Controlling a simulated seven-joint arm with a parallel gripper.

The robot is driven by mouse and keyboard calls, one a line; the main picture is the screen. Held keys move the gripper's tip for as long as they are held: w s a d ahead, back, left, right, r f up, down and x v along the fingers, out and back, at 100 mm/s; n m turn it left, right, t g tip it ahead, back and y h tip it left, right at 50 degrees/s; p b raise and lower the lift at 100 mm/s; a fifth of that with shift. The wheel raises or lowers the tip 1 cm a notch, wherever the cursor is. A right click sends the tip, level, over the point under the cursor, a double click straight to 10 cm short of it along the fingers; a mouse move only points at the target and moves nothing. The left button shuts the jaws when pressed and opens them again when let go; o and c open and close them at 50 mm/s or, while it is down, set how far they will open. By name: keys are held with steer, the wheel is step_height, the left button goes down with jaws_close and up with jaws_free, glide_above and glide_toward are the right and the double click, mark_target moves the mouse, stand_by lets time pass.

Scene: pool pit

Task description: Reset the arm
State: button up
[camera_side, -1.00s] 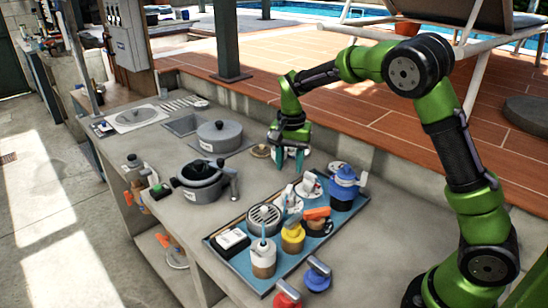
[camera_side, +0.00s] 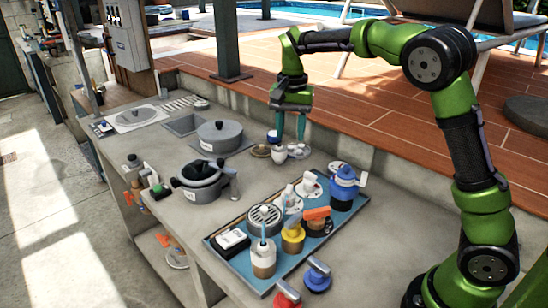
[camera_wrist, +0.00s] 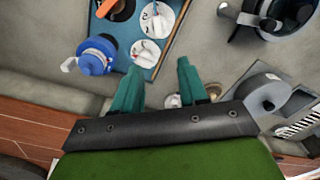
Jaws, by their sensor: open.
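My gripper (camera_side: 289,128) is open, with its two teal fingers pointing down and apart. In the side view it hangs over the counter (camera_side: 160,235), above a few small cups (camera_side: 279,154) and dishes near the low back wall. Nothing shows between the fingers. The small cups are partly hidden behind the right finger there.
A blue tray (camera_side: 228,262) with bottles, a blue jug (camera_side: 344,188) and dishes lies in front. A lidded grey pot (camera_side: 219,137) and a dark pot (camera_side: 200,181) stand to the left. The air above the counter is mostly free.

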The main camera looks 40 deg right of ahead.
steer(key=s+a+r+n+t+y, duration=0.1)
steer(key=s+a+n+t, duration=0.2)
steer(key=s, duration=0.8)
steer(key=s+a+r+n+t+y, duration=0.1)
steer(key=s+a+n+t, duration=0.3)
steer(key=s, duration=0.7)
steer(key=shift+s+r, duration=0.3)
steer(key=shift+r, duration=0.1)
